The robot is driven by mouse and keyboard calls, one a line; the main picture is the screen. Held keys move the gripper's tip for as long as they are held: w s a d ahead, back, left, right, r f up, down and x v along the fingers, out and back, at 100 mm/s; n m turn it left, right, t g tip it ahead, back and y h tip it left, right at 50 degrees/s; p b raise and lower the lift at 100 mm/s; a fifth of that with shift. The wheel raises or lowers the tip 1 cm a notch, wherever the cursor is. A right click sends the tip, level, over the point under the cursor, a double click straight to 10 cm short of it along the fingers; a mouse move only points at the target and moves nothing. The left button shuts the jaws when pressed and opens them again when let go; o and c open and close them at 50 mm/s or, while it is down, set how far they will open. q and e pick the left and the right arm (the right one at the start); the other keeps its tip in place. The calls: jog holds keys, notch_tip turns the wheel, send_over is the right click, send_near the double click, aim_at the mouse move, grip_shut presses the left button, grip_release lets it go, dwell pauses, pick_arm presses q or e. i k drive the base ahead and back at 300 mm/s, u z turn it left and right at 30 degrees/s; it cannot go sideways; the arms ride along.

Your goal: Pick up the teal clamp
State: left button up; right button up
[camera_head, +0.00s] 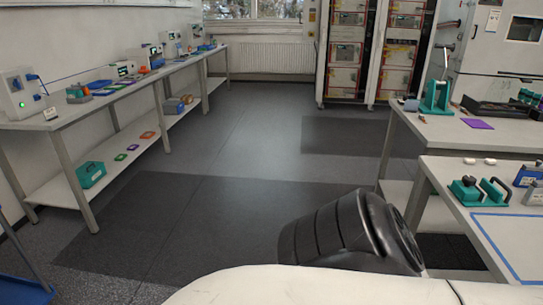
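Several teal things are in view, and I cannot tell for sure which is the teal clamp. An upright teal press-like fixture (430,106) stands on the far right table. On the near right table are a low teal block with dark parts (466,191) and a teal piece with a raised loop (494,191). They sit side by side behind a blue outline. Neither of my grippers is in view, and nothing in view touches these teal things.
The near right table (516,230) and the far right table (480,136) stand at the right. A long bench (130,85) with devices runs along the left wall, with a teal box (90,175) on its lower shelf. Equipment racks (345,60) stand behind. The middle floor is clear.

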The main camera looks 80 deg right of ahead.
aim_at(468, 198)
jog(key=z, duration=2.3)
